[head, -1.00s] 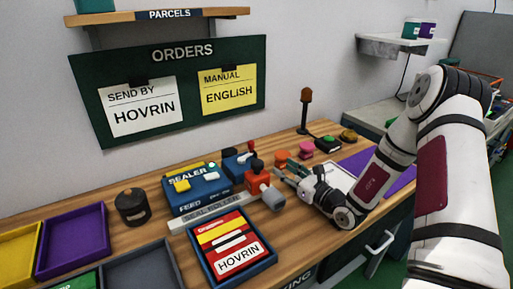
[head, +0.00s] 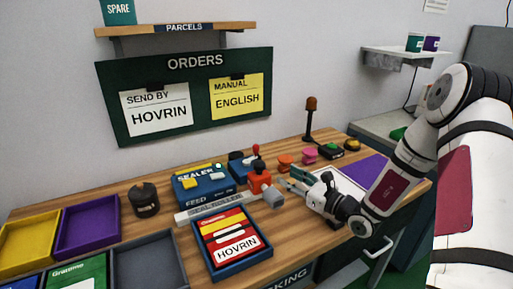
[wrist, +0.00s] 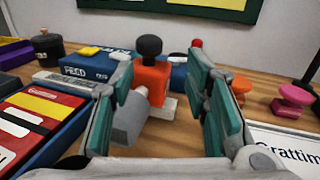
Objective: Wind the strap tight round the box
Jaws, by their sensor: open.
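The box is a flat red and yellow one marked HOVRIN (head: 234,246), lying in a blue tray (head: 262,258) on the bench. My gripper (head: 291,180) is open and empty, just right of this device. In the wrist view its teal fingers (wrist: 166,88) frame the device from nearer the camera; I cannot tell whether they touch it.
A blue sealer (head: 201,193) stands behind the blue tray. Pink (head: 309,155) and orange knobs stand behind my gripper. A white card (wrist: 285,145) lies to its right. Yellow, purple (head: 88,228) and grey trays fill the left, with a dark pot (head: 145,201) behind.

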